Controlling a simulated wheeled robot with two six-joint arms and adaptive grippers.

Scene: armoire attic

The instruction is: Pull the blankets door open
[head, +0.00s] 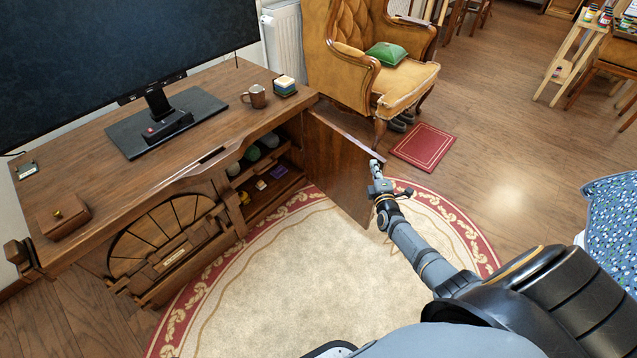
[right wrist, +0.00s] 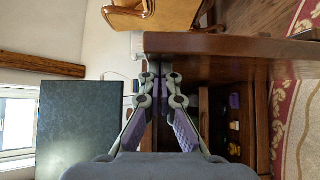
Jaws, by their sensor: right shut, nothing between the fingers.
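A wooden cabinet door (head: 338,165) at the right end of the desk stands swung well out from the cabinet. No readable label shows on its visible face, so I cannot tell from lettering that it is the blankets door. My right gripper (head: 375,166) is at the door's free outer end, near its top edge. The right wrist view shows the gripper (right wrist: 159,72) with its fingertips together and empty, close against the brown door panel (right wrist: 230,46). I cannot tell whether they touch it. My left gripper is out of view.
The open compartment (head: 262,200) holds several small items on shelves. A wooden desk (head: 120,190) carries a monitor (head: 120,50), a mug (head: 256,96) and a box (head: 63,215). An armchair (head: 385,75) stands behind the door. The round rug (head: 300,280) is clear.

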